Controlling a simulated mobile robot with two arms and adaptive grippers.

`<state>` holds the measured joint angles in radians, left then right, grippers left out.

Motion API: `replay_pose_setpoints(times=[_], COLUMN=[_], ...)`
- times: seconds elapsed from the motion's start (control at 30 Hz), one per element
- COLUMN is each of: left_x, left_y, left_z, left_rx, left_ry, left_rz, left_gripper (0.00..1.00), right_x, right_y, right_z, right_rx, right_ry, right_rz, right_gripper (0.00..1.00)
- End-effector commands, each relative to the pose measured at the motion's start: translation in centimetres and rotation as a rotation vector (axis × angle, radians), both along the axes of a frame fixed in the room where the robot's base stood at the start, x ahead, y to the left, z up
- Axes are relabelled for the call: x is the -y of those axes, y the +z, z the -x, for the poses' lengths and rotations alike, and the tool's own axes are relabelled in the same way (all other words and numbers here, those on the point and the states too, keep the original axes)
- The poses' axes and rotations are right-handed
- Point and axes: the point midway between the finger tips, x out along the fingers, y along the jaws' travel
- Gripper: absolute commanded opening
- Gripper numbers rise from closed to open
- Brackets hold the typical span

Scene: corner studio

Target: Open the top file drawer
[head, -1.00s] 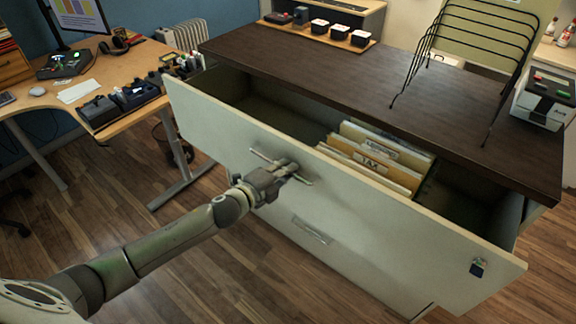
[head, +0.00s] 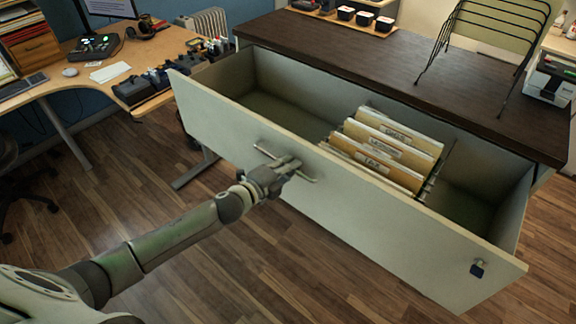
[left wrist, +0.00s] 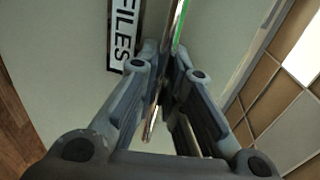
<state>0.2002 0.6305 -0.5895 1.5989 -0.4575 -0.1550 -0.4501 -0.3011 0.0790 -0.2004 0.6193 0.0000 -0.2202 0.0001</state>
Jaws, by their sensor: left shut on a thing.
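The top file drawer (head: 350,215) is pulled well out of the dark-topped cabinet (head: 400,75) in the head view. Several labelled folders (head: 385,150) stand inside it, and a lock with a key tag (head: 478,269) is at the right of its front. My left gripper (head: 288,168) is shut on the drawer's bar handle (head: 308,179). In the left wrist view the fingers (left wrist: 168,85) close around the shiny bar (left wrist: 178,30), beside a "FILES" label (left wrist: 125,35). My right gripper is not in view.
A wooden desk (head: 85,50) with a keyboard, mouse and black devices stands at the left. A wire rack (head: 490,25) and a wooden tray with cups (head: 345,18) are on the cabinet top. Wood floor is clear in front of the drawer.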

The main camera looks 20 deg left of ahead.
Motion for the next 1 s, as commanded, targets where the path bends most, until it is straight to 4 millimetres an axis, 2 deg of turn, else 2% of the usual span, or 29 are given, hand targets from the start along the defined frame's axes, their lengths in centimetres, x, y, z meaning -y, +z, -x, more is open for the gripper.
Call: replay_pose_setpoints(times=[0.57,0.6,0.77,1.0], left_x=[0.06,0.06,0.04,0.02], left_y=[-0.14,-0.13,-0.08,0.02], left_z=[0.07,0.07,0.04,-0.01], left_rx=[-0.002,-0.002,-0.001,0.001], left_ry=[-0.001,-0.001,-0.001,0.0], left_rz=[0.0,0.0,0.001,0.001], left_gripper=[0.0,0.11,0.31,0.32], right_x=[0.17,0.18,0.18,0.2], right_y=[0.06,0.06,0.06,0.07], right_z=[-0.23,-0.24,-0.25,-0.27], right_rx=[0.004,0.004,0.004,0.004], right_ry=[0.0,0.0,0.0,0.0], right_rz=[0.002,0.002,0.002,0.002], right_gripper=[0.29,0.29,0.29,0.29])
